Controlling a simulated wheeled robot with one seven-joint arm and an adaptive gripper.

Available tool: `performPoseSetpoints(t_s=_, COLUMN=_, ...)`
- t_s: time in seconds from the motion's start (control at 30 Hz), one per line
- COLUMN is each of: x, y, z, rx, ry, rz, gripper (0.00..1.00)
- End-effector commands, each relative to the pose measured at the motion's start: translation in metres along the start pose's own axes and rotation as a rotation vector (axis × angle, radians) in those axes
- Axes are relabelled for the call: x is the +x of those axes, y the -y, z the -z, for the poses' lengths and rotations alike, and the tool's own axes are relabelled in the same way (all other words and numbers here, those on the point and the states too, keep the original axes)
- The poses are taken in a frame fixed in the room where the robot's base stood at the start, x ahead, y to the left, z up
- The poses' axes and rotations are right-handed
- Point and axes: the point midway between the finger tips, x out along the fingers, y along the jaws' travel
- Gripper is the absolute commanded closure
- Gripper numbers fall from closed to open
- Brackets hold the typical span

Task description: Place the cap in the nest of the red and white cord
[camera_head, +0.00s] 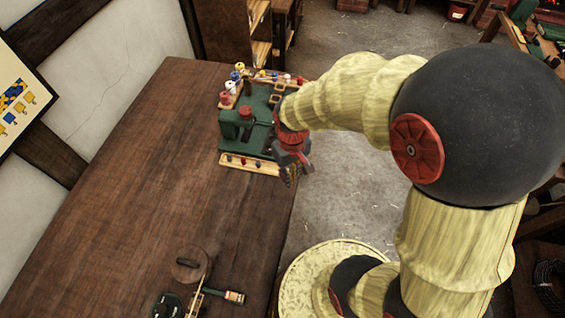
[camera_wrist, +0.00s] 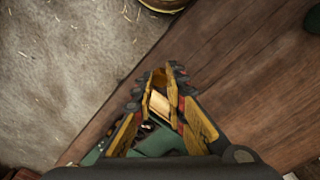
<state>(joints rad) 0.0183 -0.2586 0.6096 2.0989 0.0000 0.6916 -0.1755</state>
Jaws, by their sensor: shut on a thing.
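My gripper (camera_head: 291,172) is over the table's right edge, beside the front right corner of a green bench device (camera_head: 233,130). In the wrist view my gripper (camera_wrist: 161,78) is shut on a small golden-tan piece (camera_wrist: 159,104), which looks like the cap. Most of that piece is hidden by the fingers. In the head view it cannot be made out clearly. Coloured spools or knobs (camera_head: 225,98) stand along the device's back left side. I cannot tell which cord is red and white, nor make out its nest.
A pale strip with small coloured pieces (camera_head: 248,163) runs along the device's front. A round wooden block (camera_head: 188,263) and a brush-like tool (camera_head: 234,296) lie at the near end of the wooden table (camera_head: 150,190). The table between is clear.

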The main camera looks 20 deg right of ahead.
Motion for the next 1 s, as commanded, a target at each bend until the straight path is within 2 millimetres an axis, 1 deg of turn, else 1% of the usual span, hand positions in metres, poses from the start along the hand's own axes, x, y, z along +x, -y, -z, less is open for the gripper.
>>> performPoseSetpoints(t_s=0.1, x=-0.003, y=0.001, z=-0.006, rx=0.000, ry=-0.001, rz=0.000, gripper=1.00)
performPoseSetpoints(t_s=0.27, x=-0.004, y=0.001, z=-0.008, rx=0.019, ry=0.000, rz=0.000, gripper=1.00)
performPoseSetpoints(t_s=0.37, x=-0.012, y=-0.003, z=0.011, rx=0.050, ry=-0.003, rz=0.000, gripper=1.00)
performPoseSetpoints(t_s=0.47, x=-0.018, y=-0.008, z=0.041, rx=0.084, ry=0.000, rz=0.000, gripper=1.00)
performPoseSetpoints(t_s=0.57, x=-0.016, y=-0.013, z=0.074, rx=0.116, ry=0.002, rz=0.000, gripper=1.00)
performPoseSetpoints(t_s=0.6, x=-0.014, y=-0.015, z=0.087, rx=0.127, ry=0.003, rz=0.000, gripper=1.00)
performPoseSetpoints(t_s=0.7, x=-0.002, y=-0.018, z=0.116, rx=0.149, ry=0.004, rz=0.000, gripper=1.00)
performPoseSetpoints(t_s=0.8, x=0.014, y=-0.021, z=0.140, rx=0.162, ry=0.005, rz=0.000, gripper=1.00)
performPoseSetpoints(t_s=0.9, x=0.033, y=-0.022, z=0.156, rx=0.166, ry=0.005, rz=0.000, gripper=1.00)
performPoseSetpoints(t_s=1.0, x=0.054, y=-0.021, z=0.162, rx=0.162, ry=0.005, rz=0.000, gripper=1.00)
